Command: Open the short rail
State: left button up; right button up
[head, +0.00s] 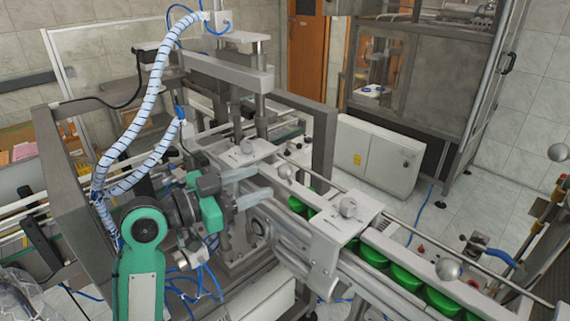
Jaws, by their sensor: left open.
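The cap feeder's metal chute (290,225) runs from the centre to the lower right. Green caps (375,255) lie in a row inside it. A thin rail rod (400,229) with round knobs runs along its far side. A plate bracket with a knob (347,208) bridges the chute, and another bracket (246,152) sits at its upper-left end. I cannot tell for sure which part is the short rail. My left gripper (265,184) is open, its two grey fingers pointing right near the chute's upper-left end, with nothing seen between them. My right gripper is out of view.
A metal post frame (255,85) and spiral-wrapped hoses (150,100) stand close behind and left of my left arm. A pale cabinet (375,157) stands behind the chute. Blue tubes hang below the gripper.

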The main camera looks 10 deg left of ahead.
aim_at(278, 173)
pick_arm(q)
jog(key=p+x, duration=0.2)
jog(key=x, duration=0.4)
jog(key=shift+w+d, duration=0.15)
jog(key=shift+w, duration=0.05)
jog(key=shift+w+d+p, duration=0.4)
jog(key=shift+f, duration=0.1)
grip_shut()
